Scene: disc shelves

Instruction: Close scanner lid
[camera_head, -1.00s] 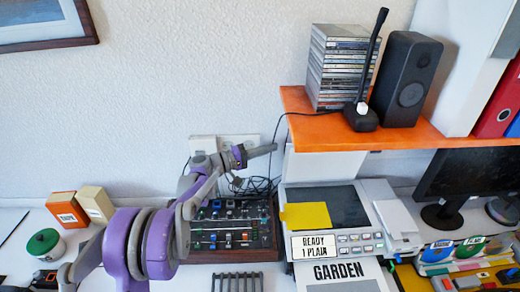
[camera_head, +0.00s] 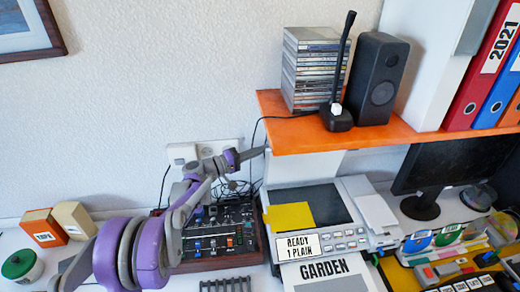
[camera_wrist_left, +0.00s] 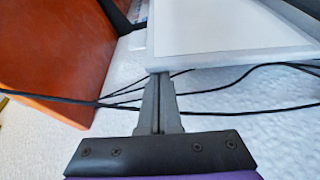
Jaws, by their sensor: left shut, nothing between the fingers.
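The scanner (camera_head: 348,242) stands on the desk with its lid raised. The white lid (camera_head: 300,168) is upright behind the dark glass (camera_head: 328,204), its upper part reaching the orange shelf. A yellow sheet (camera_head: 290,216) lies on the left of the glass. My left gripper (camera_head: 262,151) is shut and empty at the lid's upper left edge, just below the shelf. In the left wrist view, the shut fingers (camera_wrist_left: 158,78) point at the edge of a white panel (camera_wrist_left: 230,30), which looks like the lid. I cannot tell whether they touch it. My right gripper is not in view.
The orange shelf (camera_head: 375,136) overhangs the lid and carries a CD stack (camera_head: 315,72), a speaker (camera_head: 376,80) and a dark upright device (camera_head: 340,85). A mixer (camera_head: 218,232) stands left of the scanner. Black cables (camera_wrist_left: 240,82) hang by the wall near my fingers.

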